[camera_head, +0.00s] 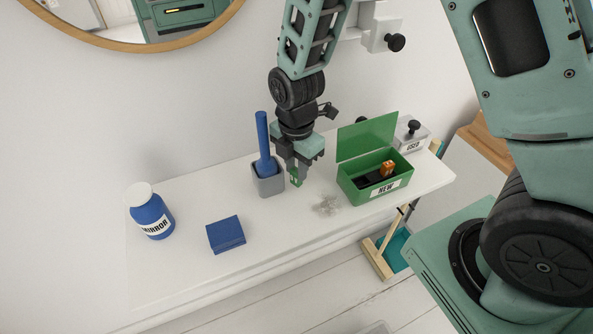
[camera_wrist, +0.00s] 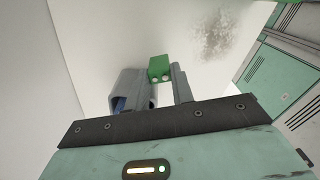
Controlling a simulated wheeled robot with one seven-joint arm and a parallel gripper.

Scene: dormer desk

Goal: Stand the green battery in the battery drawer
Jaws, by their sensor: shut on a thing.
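My gripper (camera_head: 294,173) is shut on the green battery (camera_head: 297,181) and holds it above the white shelf. In the wrist view the battery (camera_wrist: 159,66) sits at the fingertips, with two small round terminals facing the camera. A green box labelled "NEW" (camera_head: 362,191) stands open to the right of my gripper. An orange-and-black battery (camera_head: 387,169) stands in its dark interior. Behind it is a grey unit (camera_head: 417,145) labelled "USED" with a black knob. I cannot tell from its look which of these is called the battery drawer.
A grey cup (camera_head: 269,187) with a blue-handled tool (camera_head: 262,137) stands close left of my gripper. A blue block (camera_head: 226,235) and a blue "MIRROR" bottle (camera_head: 151,214) are farther left. A greyish dusty patch (camera_head: 326,206) marks the shelf. A round mirror (camera_head: 110,44) hangs above.

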